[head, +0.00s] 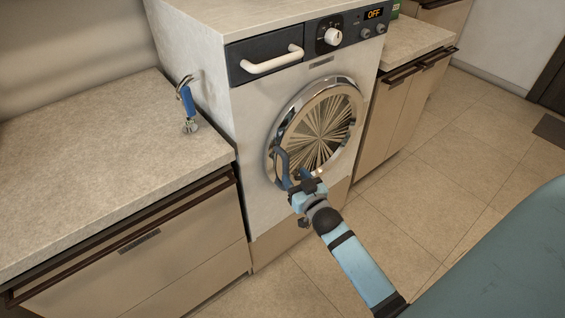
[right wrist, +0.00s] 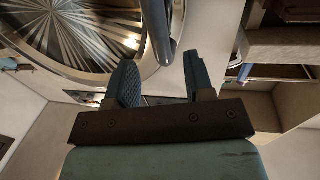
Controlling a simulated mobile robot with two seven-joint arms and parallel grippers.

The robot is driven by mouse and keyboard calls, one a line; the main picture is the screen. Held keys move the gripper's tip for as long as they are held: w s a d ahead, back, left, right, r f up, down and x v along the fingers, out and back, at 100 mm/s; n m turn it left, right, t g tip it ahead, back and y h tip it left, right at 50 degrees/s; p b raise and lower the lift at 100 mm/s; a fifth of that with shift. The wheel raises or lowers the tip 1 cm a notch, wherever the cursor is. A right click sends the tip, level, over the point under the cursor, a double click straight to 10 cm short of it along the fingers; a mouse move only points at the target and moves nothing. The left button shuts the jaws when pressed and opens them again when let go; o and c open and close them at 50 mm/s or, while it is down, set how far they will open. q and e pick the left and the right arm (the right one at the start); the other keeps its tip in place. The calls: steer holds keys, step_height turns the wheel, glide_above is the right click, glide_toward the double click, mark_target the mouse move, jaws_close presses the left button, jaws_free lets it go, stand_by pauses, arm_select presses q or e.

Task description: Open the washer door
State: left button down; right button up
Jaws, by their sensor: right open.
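The washer (head: 240,130) stands in the middle of the head view. Its round door (head: 318,120), with a chrome rim and a patterned glass, looks shut. My right gripper (head: 299,165) is in front of the door's lower left part, fingers apart. In the right wrist view the door's glass and rim (right wrist: 75,30) fill the upper left. A dark curved bar (right wrist: 161,30) at the rim shows just beyond the gap between the open fingers (right wrist: 162,75). I cannot tell whether the fingers touch it. My left gripper is not in view.
A counter (head: 85,150) with a blue-handled object (head: 188,100) stands left of the washer. A white drawer handle (head: 272,62), a knob (head: 333,36) and an OFF display (head: 374,14) sit above the door. Tiled floor (head: 450,190) lies open to the right.

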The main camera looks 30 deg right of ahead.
mark_target(288, 167)
steer(key=w, duration=0.7)
steer(key=shift+w+d, duration=0.25)
steer(key=shift+d, duration=0.15)
jaws_close()
